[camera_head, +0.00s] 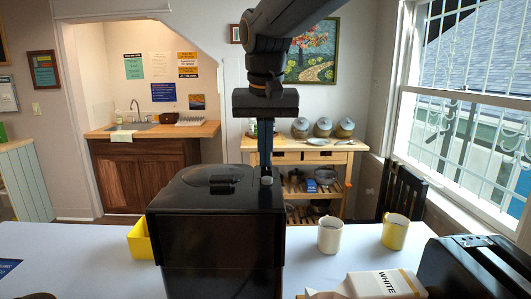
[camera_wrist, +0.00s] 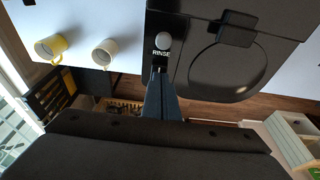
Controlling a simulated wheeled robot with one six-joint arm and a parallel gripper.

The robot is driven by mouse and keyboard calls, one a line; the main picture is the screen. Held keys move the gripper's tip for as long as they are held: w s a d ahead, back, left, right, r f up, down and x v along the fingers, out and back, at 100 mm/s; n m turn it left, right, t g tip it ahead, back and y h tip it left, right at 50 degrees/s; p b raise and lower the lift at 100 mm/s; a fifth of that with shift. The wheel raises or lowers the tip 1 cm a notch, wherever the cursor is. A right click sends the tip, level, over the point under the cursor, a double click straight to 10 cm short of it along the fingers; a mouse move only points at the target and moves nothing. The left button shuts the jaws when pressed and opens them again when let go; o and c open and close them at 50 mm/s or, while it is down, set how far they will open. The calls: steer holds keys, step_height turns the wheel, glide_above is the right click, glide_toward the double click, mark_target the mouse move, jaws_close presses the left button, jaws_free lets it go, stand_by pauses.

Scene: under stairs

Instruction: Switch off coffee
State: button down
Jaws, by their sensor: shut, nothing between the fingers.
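A black coffee machine (camera_head: 222,240) stands on the white table in the middle of the head view. Its dark top with a round lid (camera_wrist: 228,70) fills the upper right of the wrist view. A small pale round knob (camera_wrist: 163,40) sits near the edge of this top, with the word "RINSE" beside it.
A white mug (camera_head: 330,235) and a yellow mug (camera_head: 395,232) stand right of the machine. A carton marked "WHITE" (camera_head: 380,284) and a black appliance (camera_head: 470,270) are at front right. A yellow container (camera_head: 140,238) is left. The table's left part is mostly clear.

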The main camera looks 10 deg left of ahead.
mark_target(264, 170)
steer(key=shift+s+d+f, duration=0.1)
steer(key=shift+s+f, duration=0.15)
steer(key=shift+f, duration=0.2)
steer(key=p+v, duration=0.1)
steer(key=v, duration=0.1)
steer(key=p+v, duration=0.2)
steer(key=v, duration=0.1)
steer(key=shift+w+r+p, duration=0.3)
steer(key=shift+r, duration=0.15)
steer(key=s+b+v, duration=0.1)
steer(key=b+v, duration=0.1)
steer(key=v, duration=0.7)
steer(key=shift+f, duration=0.15)
steer(key=shift+d+b, duration=0.1)
steer(key=shift+b, duration=0.2)
steer(key=w+d+r+n+g+y+b, duration=0.1)
steer(key=w+n, duration=0.4)
steer(key=n, duration=1.2)
steer(key=shift+w+d+n+g+y+b, duration=0.2)
steer(key=shift+d+n+g+y+b, duration=0.2)
steer(key=shift+d+g+y+b, duration=0.65)
steer(key=shift+a+r, duration=0.1)
steer(key=shift+a, duration=0.25)
